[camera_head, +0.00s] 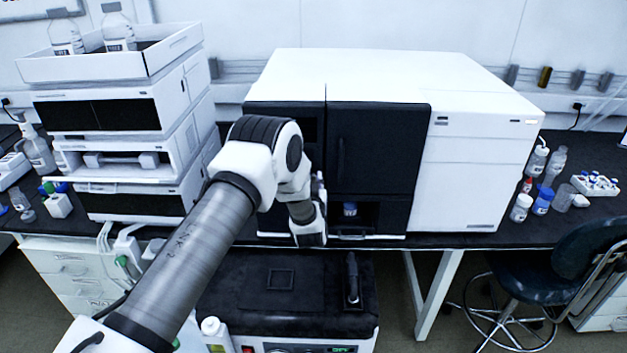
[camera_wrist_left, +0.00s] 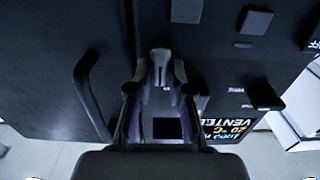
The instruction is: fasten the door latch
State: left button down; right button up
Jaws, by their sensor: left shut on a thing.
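The large white instrument (camera_head: 470,165) has a black front with a dark door (camera_head: 385,150) and a vertical bar handle (camera_head: 341,157). The door looks flush with the front. The handle also shows in the left wrist view (camera_wrist_left: 92,95), left of the fingers. My left gripper (camera_head: 318,192) is at the front, just left of the door. In the left wrist view the gripper (camera_wrist_left: 161,77) is shut on a small grey piece, which looks like the door latch (camera_wrist_left: 160,54). In the head view my arm hides the latch. My right gripper is not in view.
A stack of white modules (camera_head: 120,150) with a bottle tray (camera_head: 85,66) on top stands left of my arm. Small bottles (camera_head: 542,200) stand right of the instrument. A black-topped unit (camera_head: 240,285) is below the bench; a stool (camera_head: 540,262) is at right.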

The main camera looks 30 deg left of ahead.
pick_arm(q)
jog(key=shift+m, duration=0.3)
jog(key=shift+w+d+f+m+b, duration=0.2)
jog(key=shift+m+b, duration=0.25)
jog(key=shift+m, duration=2.4)
jog(key=shift+w+d+f+m+b, duration=0.15)
jog(key=shift+d+f+m+b, duration=0.25)
jog(key=shift+m, duration=2.5)
jog(key=shift+w+d+f+m+b, duration=0.15)
jog(key=shift+m+b, duration=0.4)
jog(key=shift+m, duration=2.3)
jog(key=shift+f, duration=0.1)
jog(key=c, duration=1.2)
grip_release()
jog(key=shift+a, duration=0.25)
